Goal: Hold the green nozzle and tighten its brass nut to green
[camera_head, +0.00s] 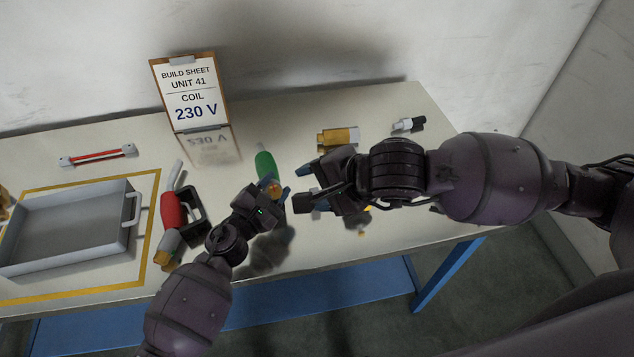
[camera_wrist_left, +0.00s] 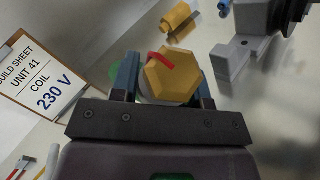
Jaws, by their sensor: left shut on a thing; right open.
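The green nozzle (camera_head: 265,165) is in the middle of the table in the head view, its brass nut (camera_head: 273,188) at the near end. My left gripper (camera_head: 272,193) is shut on the nozzle by the nut; the exact contact is partly hidden. In the left wrist view the hexagonal brass nut (camera_wrist_left: 170,76) faces the camera between the fingers, with a red mark on its face. A bit of green shows behind the left finger. My right gripper (camera_head: 302,186) is open and empty, just right of the nut and apart from it. It also shows in the left wrist view (camera_wrist_left: 232,58).
A red nozzle (camera_head: 173,210) lies by a black holder left of my left gripper. A grey tray (camera_head: 70,258) stands inside a yellow outline. A brass part (camera_head: 338,138) and a grey-black part (camera_head: 408,125) lie behind my right gripper. A build sheet (camera_head: 190,95) stands at the back.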

